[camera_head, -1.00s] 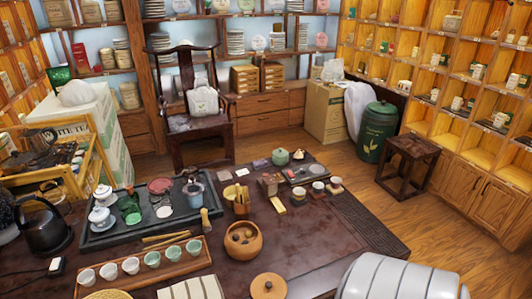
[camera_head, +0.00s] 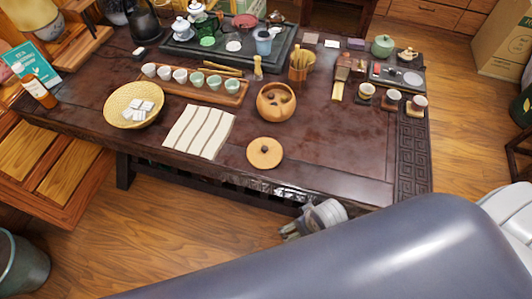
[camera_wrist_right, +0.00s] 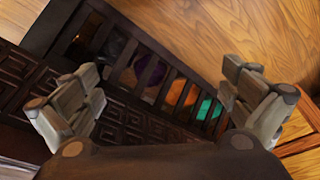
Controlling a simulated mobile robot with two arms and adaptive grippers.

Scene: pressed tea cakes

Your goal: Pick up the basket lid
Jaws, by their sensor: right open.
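The basket lid (camera_head: 265,152), a flat round tan disc with a dark knob at its centre, lies on the dark tea table near its front edge. The open round basket (camera_head: 276,102) stands just behind it, with dark shapes inside. My right gripper (camera_head: 289,232) is below and in front of the table's front edge, apart from the lid. In the right wrist view its fingers (camera_wrist_right: 165,105) are spread with nothing between them. The lid does not show in that view. My left gripper is not in view.
The tea table (camera_head: 335,160) has a raised front edge between my right gripper and the lid. A cup tray (camera_head: 190,90) stands farther back. The tabletop right of the lid is clear.

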